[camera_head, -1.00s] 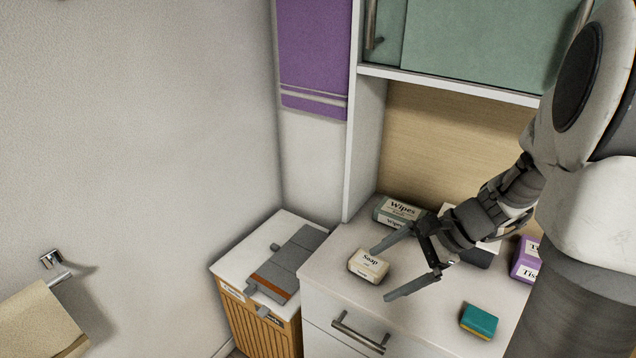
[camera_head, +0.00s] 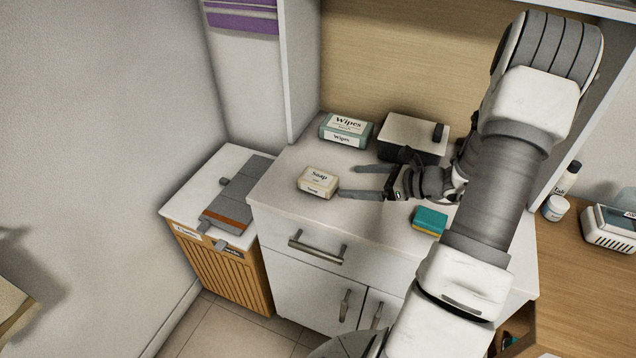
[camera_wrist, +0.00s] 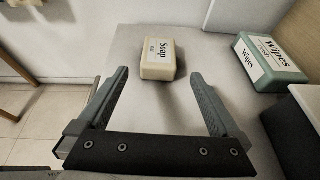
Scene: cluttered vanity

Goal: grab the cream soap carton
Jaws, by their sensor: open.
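The cream soap carton (camera_head: 318,182) lies on the white counter top near its left end, with "Soap" printed on its top. In the wrist view the carton (camera_wrist: 158,60) is just beyond the fingertips, roughly centred between them. My gripper (camera_head: 347,182) is open and empty. It reaches in from the right, low over the counter, with its fingers pointing at the carton. The gripper also shows in the wrist view (camera_wrist: 158,73). The carton is fully visible, and I cannot tell whether a fingertip touches it.
A green wipes box (camera_head: 346,131) stands behind the carton. A dark box with a white lid (camera_head: 413,133) is behind my gripper. A teal and yellow sponge (camera_head: 430,221) lies in front of it. A lower white-topped hamper (camera_head: 215,178) stands left of the counter.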

